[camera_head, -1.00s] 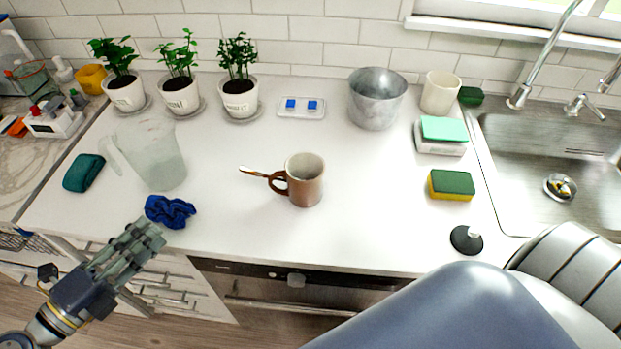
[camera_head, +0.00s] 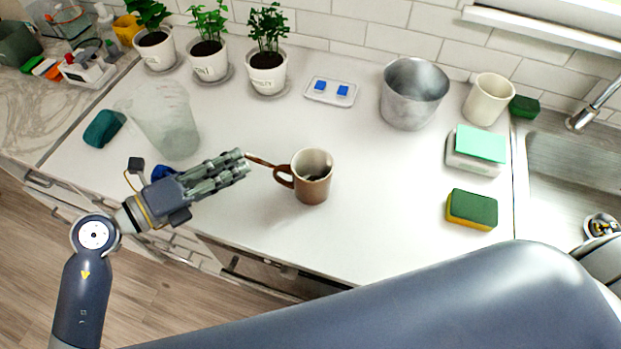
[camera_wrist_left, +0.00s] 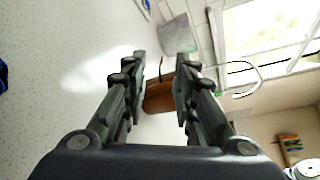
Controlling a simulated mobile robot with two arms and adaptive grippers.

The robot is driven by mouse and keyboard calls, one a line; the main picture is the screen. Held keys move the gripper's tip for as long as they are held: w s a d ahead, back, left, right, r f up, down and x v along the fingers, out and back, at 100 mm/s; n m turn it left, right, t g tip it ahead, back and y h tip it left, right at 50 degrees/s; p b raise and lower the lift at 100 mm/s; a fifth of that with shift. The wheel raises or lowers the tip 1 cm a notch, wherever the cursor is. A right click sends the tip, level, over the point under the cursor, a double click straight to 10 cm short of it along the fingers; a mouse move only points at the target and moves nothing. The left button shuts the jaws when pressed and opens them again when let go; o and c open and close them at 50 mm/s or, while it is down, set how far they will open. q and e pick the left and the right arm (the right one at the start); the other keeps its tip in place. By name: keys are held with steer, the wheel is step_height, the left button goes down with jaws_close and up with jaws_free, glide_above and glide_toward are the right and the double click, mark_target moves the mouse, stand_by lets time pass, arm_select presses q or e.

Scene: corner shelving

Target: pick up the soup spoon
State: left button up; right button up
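A brown and white mug (camera_head: 313,178) stands upright on the white counter. A thin brown handle, apparently the soup spoon (camera_head: 262,161), shows at the mug's left, just above the mug handle; its bowl is hidden, and I cannot tell whether it is in or behind the mug. My left gripper (camera_head: 243,164) is just left of this handle, over the counter, its fingers pointing at the mug. In the left wrist view the fingers (camera_wrist_left: 160,62) are apart with nothing gripped, and the brown mug (camera_wrist_left: 158,98) shows beyond the gap. My right gripper is not in view.
A translucent pitcher (camera_head: 172,125) stands behind my left gripper, with a blue cloth (camera_head: 163,172) partly hidden by it. A metal pot (camera_head: 412,95), a cream cup (camera_head: 489,99) and sponges (camera_head: 471,208) are to the right. The counter (camera_head: 375,220) in front of the mug is clear.

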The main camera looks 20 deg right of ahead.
mark_target(253, 157)
arm_select(q)
steer(key=p+x, duration=0.1)
steer(key=x, duration=0.3)
steer(key=shift+d+r+p, duration=0.1)
steer(key=shift+d+p, duration=0.1)
steer(key=shift+p, duration=0.15)
steer(key=shift+w+d+f, duration=0.2)
steer(key=shift+d, duration=0.25)
jaws_close()
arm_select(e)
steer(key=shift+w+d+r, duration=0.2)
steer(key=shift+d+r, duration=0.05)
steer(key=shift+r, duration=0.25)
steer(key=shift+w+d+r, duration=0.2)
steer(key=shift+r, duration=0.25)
